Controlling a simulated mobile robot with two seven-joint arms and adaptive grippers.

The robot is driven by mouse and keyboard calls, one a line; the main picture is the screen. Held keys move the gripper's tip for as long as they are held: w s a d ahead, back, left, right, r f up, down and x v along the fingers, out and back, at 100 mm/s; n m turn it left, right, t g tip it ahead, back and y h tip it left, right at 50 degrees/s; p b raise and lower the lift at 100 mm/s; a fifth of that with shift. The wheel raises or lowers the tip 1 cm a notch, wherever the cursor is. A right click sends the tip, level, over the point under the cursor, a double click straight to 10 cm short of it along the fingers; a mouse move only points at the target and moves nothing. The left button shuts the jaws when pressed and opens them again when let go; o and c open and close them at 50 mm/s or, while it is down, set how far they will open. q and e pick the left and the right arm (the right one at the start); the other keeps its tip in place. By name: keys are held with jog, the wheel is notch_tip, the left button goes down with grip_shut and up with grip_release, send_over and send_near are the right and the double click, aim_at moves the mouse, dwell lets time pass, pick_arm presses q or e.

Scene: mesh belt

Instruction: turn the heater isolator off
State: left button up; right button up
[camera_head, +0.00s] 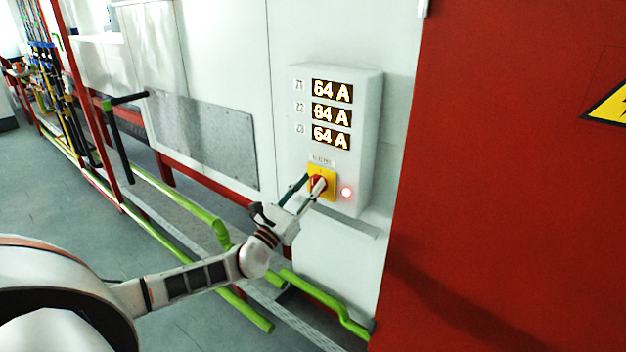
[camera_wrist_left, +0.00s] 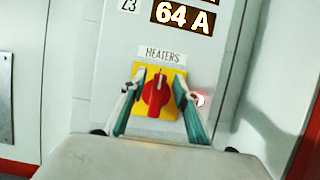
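The heater isolator is a red rotary knob (camera_wrist_left: 156,93) on a yellow plate (camera_wrist_left: 172,77), under a label reading HEATERS (camera_wrist_left: 162,55). In the left wrist view the knob's grip stands about upright. In the head view the isolator (camera_head: 318,182) is low on a white control box (camera_head: 368,110). My left gripper (camera_head: 309,182) is at the isolator, its fingers one on each side of the knob. In the left wrist view its fingers (camera_wrist_left: 155,88) are apart, with yellow plate visible between them and the knob. My right gripper is not in view.
Three displays (camera_head: 332,114) on the box each read 64 A, and a red lamp (camera_head: 346,192) glows beside the isolator. A red panel (camera_head: 500,180) stands to the right. Green pipes (camera_head: 310,290) run low below the box.

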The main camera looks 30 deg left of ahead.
pick_arm(q)
jog(key=shift+x, duration=0.95)
grip_shut()
jog(key=shift+f, duration=0.1)
